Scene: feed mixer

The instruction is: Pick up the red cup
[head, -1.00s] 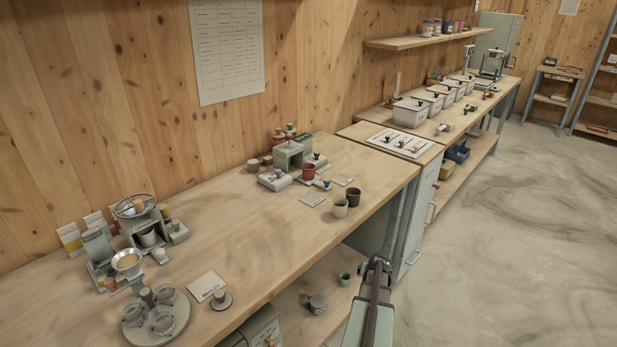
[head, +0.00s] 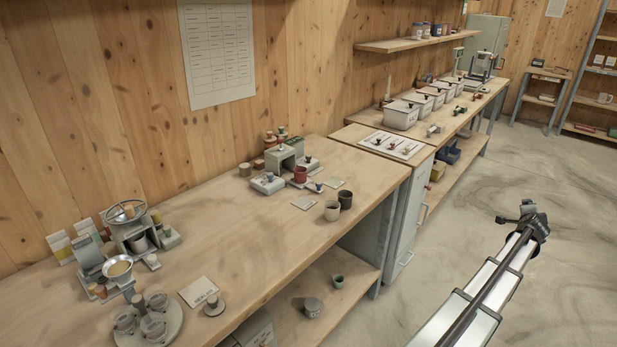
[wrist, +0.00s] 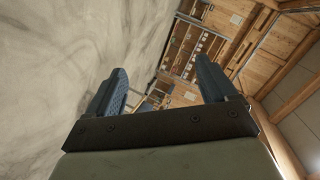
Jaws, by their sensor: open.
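The red cup (head: 300,174) stands upright at the back of the long wooden bench, in front of a small grey-green box-shaped stand (head: 281,158). My gripper (head: 528,210) is out over the concrete floor to the right of the bench, far from the cup. In the wrist view my gripper (wrist: 162,85) shows two blue fingers spread wide with nothing between them. The red cup cannot be made out in the wrist view.
A cream cup (head: 332,211) and a dark cup (head: 345,199) stand right of the red cup. A scale-like device (head: 118,268) and a round tray of jars (head: 172,325) are at the bench's near left.

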